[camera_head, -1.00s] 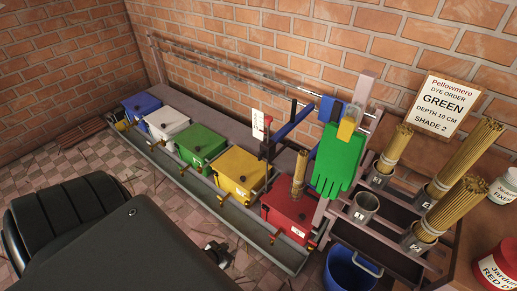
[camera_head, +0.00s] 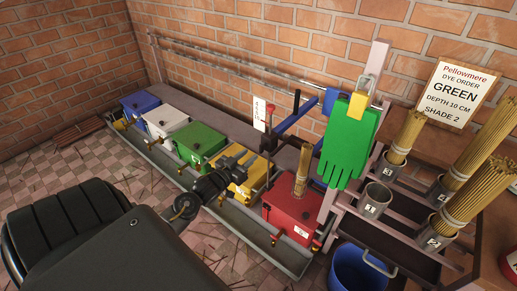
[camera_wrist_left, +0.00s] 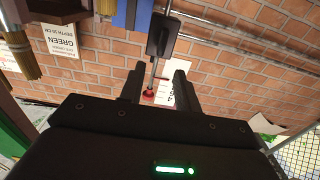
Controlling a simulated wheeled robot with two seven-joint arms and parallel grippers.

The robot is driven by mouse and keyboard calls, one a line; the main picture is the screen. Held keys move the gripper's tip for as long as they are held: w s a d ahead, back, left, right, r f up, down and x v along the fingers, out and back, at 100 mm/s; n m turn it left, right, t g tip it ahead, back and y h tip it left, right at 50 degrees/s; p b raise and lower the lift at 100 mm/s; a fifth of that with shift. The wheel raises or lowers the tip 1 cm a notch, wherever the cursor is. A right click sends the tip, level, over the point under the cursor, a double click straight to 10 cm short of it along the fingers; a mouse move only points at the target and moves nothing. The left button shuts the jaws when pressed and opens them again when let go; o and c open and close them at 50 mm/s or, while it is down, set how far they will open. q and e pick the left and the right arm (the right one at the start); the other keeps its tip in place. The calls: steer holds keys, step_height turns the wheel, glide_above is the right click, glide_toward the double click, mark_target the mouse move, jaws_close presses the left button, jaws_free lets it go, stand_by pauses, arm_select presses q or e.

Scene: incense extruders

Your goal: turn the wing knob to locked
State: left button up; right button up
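I cannot clearly make out a wing knob or its locked mark. A black clamp block (camera_head: 268,143) with an upright rod and a red ball (camera_head: 270,108) stands behind the yellow vat, beside a white card (camera_head: 259,114). My left gripper (camera_head: 240,156) is over the yellow vat (camera_head: 240,187), left of and apart from the block. In the left wrist view its two fingers (camera_wrist_left: 158,88) are spread and empty; the red ball (camera_wrist_left: 149,95) and black block (camera_wrist_left: 163,36) show beyond them. My right gripper is out of view.
A blue beam (camera_head: 297,120) and a hanging green glove (camera_head: 348,140) stand right of the block. A red vat (camera_head: 291,212) with an incense bundle (camera_head: 302,170) is below. A metal rail (camera_head: 235,72) runs along the brick wall. A blue bucket (camera_head: 357,272) is in front.

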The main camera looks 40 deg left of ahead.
mark_target(260, 146)
arm_select(q)
steer(key=w, duration=0.6)
steer(key=shift+w+a, duration=0.1)
steer(key=shift+w, duration=0.3)
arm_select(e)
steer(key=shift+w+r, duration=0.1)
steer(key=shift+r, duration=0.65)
arm_select(q)
jaws_close()
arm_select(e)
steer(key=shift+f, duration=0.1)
